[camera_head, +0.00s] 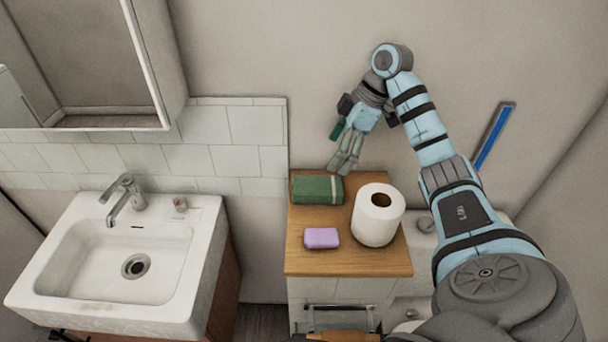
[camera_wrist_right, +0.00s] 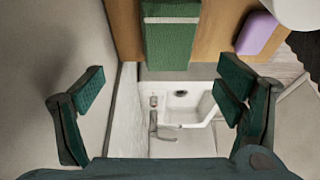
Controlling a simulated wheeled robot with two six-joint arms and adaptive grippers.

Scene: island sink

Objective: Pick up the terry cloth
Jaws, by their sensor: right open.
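The terry cloth (camera_head: 312,190) is a folded green cloth with a pale stripe, lying at the back left of the wooden cabinet top (camera_head: 300,258). It also shows at the top of the right wrist view (camera_wrist_right: 168,38). My right gripper (camera_head: 345,165) is above the cabinet's back edge, close to the cloth and slightly to its right. In the right wrist view its two dark green fingers (camera_wrist_right: 160,95) are wide apart with nothing between them. The cloth lies beyond the fingertips; I cannot tell the exact height gap. My left gripper is not in view.
A white toilet paper roll (camera_head: 374,222) stands to the right of the cloth. A purple soap bar (camera_head: 321,238) lies in front of it. A white sink (camera_head: 60,230) with a faucet (camera_head: 124,198) is to the left. The wall is close behind the cabinet.

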